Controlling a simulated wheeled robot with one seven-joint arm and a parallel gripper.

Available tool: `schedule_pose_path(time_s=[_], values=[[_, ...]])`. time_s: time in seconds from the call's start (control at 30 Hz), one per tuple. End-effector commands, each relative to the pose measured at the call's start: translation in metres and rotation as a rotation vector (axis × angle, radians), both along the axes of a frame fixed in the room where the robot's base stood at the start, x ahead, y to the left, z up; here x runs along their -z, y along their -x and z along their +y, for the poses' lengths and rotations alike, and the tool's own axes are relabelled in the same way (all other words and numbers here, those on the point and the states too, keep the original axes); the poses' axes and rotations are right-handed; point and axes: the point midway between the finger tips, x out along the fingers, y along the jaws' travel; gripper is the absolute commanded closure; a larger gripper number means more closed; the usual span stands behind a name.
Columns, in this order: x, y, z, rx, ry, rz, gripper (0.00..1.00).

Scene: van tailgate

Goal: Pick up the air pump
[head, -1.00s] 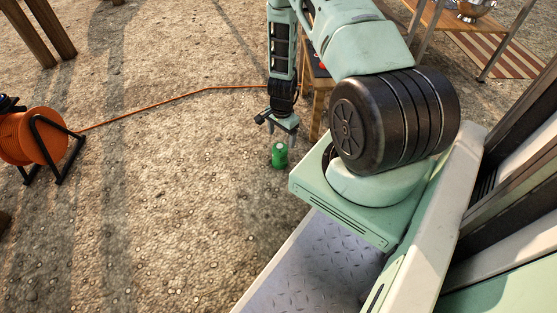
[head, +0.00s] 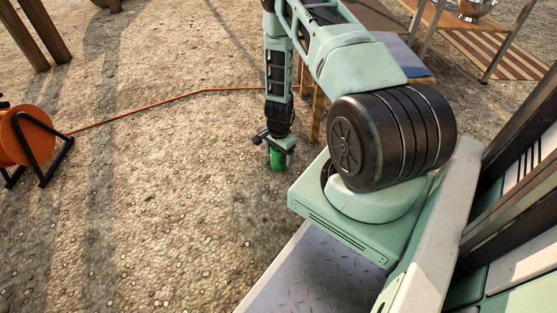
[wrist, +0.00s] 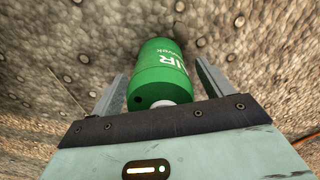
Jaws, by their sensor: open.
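The air pump is a green cylinder with white lettering. In the head view the air pump (head: 277,161) stands on the gravelly ground, its top hidden by my gripper. In the wrist view the air pump (wrist: 163,70) lies between the two fingers, with a pale part at its near end. My gripper (head: 275,147) is directly above and around the pump's upper part.
An orange cable reel (head: 22,138) stands on the left, and its orange cable (head: 150,110) runs along the ground behind my gripper. A wooden table (head: 370,16) with a blue item (head: 403,57) is just behind my arm. Open gravel lies left and in front.

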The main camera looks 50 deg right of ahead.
Motion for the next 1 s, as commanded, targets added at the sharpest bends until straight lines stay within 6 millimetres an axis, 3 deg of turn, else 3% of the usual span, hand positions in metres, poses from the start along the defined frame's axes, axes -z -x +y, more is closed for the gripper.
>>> schedule_pose_path(time_s=[0.23,0.43,0.47,0.77,1.0], values=[[0.001,-0.001,0.0,0.0,0.0,-0.001,0.21],[0.001,0.0,0.0,0.0,0.0,-0.001,0.76],[0.001,0.0,0.0,0.0,0.0,-0.001,0.78],[-0.002,-0.001,0.0,0.0,0.001,-0.002,0.78],[-0.03,-0.001,-0.001,-0.001,0.002,-0.003,0.78]])
